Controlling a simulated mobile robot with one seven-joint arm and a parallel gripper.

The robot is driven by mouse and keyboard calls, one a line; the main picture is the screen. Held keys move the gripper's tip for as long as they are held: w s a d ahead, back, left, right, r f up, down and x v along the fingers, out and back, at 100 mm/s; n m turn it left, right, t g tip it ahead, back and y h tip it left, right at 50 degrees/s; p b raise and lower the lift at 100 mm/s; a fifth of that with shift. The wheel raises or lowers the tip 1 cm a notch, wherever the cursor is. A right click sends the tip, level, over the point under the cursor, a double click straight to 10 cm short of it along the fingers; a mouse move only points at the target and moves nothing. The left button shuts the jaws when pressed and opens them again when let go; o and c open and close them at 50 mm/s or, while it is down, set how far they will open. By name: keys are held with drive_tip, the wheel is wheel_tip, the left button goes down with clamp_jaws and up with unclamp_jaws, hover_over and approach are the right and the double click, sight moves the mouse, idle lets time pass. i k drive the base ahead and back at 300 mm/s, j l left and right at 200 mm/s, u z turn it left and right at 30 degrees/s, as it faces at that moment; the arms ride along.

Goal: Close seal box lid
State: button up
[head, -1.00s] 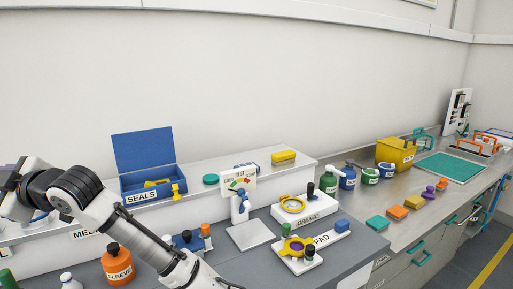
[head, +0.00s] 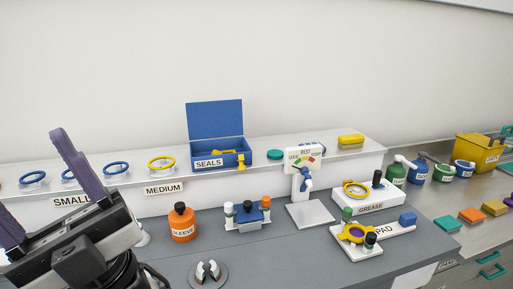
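The blue seal box (head: 219,152), labelled SEALS, stands on the white shelf near the middle of the head view. Its blue lid (head: 215,122) is open, standing upright at the back. Something yellow shows inside the box, and a yellow latch (head: 241,161) hangs at its front right. My gripper (head: 40,190) is at the lower left, well to the left of the box and nearer the camera. Its two purple fingers are spread wide apart with nothing between them.
Seal rings (head: 161,163) on stands line the shelf left of the box. A gauge (head: 304,160) and a yellow case (head: 351,140) are to its right. An orange SLEEVE bottle (head: 182,223) and a blue fixture (head: 247,213) stand on the grey bench below. The wall space above the shelf is clear.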

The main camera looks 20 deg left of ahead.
sight(221, 118)
drive_tip(key=k+j, duration=0.2)
drive_tip(key=j, duration=0.2)
drive_tip(key=k+j, duration=0.15)
drive_tip(key=j, duration=0.25)
drive_tip(key=k+j+u, duration=0.1)
drive_tip(key=j, duration=0.25)
drive_tip(key=i, duration=0.85)
